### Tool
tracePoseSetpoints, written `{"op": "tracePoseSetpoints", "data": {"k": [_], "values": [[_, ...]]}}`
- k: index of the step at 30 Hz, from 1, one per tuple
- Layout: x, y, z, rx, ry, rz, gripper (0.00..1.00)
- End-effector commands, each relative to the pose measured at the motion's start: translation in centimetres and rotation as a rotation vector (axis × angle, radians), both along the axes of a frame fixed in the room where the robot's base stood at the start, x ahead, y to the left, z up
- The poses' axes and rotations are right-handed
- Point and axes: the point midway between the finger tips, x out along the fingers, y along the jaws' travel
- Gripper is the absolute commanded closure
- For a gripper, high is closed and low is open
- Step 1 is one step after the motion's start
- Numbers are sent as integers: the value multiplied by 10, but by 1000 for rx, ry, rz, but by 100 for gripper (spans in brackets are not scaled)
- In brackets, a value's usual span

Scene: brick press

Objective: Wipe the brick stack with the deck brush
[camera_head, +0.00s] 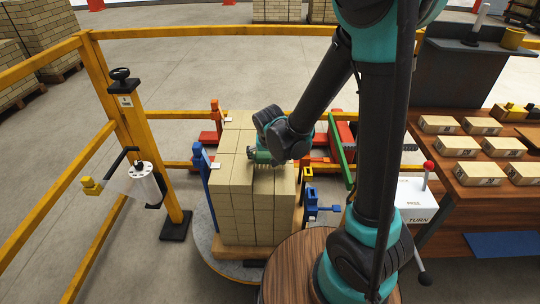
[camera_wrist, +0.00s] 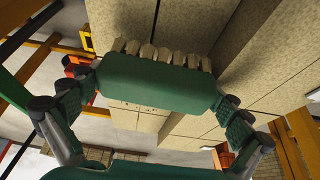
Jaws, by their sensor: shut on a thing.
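The brick stack (camera_head: 255,200) is a tall block of tan bricks on a pallet on a round grey plate, left of centre in the head view. My gripper (camera_wrist: 158,88) is shut on the green deck brush (camera_wrist: 150,82), whose pale bristles (camera_wrist: 165,54) show along its far edge in the wrist view. The brick surface (camera_wrist: 270,50) fills much of that view behind the bristles. In the head view my gripper and brush are over the top of the stack, toward its right side. The bristles appear at or very near the bricks; I cannot tell if they touch.
Blue and red clamps (camera_head: 310,200) stand around the stack. A yellow rail (camera_head: 180,34) runs behind and left. A wooden bench (camera_head: 480,195) with loose bricks is at right, near a white control box (camera_head: 415,200). A white roll (camera_head: 144,184) hangs at left.

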Motion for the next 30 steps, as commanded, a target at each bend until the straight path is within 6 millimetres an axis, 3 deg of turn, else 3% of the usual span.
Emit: {"op": "tracePoseSetpoints", "data": {"k": [1, 5, 15, 17, 30], "values": [[-10, -1, -2, -5, 12, 7, 46], [-18, -1, -3, -5, 12, 7, 46], [-18, -17, -1, -6, 11, 2, 46], [-18, -20, -1, -7, 10, 1, 52], [8, -19, 2, -3, 7, 0, 52]]}}
